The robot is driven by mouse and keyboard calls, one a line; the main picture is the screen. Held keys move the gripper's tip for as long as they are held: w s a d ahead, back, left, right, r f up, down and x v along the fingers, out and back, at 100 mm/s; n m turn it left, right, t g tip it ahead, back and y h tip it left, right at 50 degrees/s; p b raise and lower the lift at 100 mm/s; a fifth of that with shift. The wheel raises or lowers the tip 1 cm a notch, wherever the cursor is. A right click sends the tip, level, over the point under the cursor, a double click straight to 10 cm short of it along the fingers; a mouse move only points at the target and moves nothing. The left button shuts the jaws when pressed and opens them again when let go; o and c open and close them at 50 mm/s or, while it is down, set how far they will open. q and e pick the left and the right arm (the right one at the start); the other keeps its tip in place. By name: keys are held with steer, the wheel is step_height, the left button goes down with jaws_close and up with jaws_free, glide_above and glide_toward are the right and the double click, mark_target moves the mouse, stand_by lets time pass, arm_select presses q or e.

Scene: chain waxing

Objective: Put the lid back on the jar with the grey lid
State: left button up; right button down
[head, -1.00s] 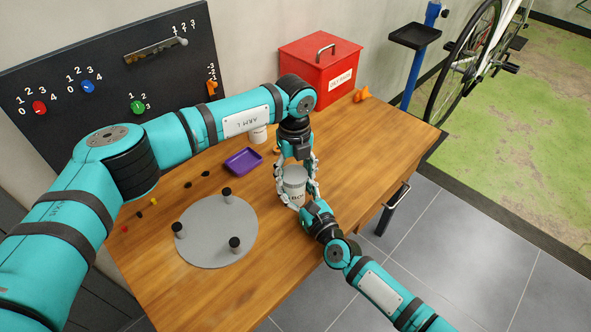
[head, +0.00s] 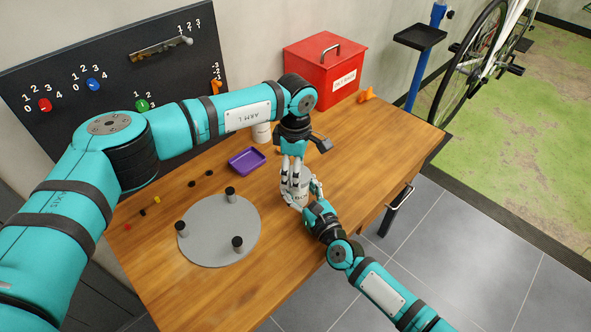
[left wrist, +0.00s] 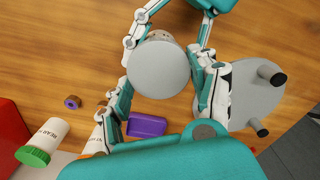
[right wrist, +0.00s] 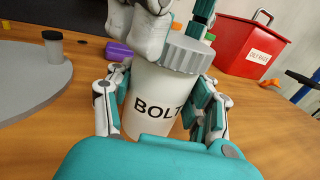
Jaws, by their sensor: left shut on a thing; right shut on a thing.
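The white jar (right wrist: 150,105) marked "BOLT" stands upright on the bench in the right wrist view. The grey ribbed lid (right wrist: 184,54) sits on its mouth; I cannot tell whether it is fully seated. In the left wrist view the lid (left wrist: 158,69) is a round grey disc between the fingers of my left gripper (left wrist: 165,45), shut on it from above. My right gripper (right wrist: 162,88) is shut around the jar body from the near side. In the head view the left gripper (head: 292,186) hides much of the jar and lid.
A purple tray (head: 246,161) and a white jar (head: 261,133) stand behind. A grey round mat (head: 218,246) with dark-topped cylinders lies at left. A red box (head: 325,68) stands at the back. The bench's right side is mostly clear.

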arm_select(q)
steer(key=o, duration=0.9)
step_height(320, 180, up, 12)
arm_select(e)
steer(key=shift+c, duration=2)
jaws_free()
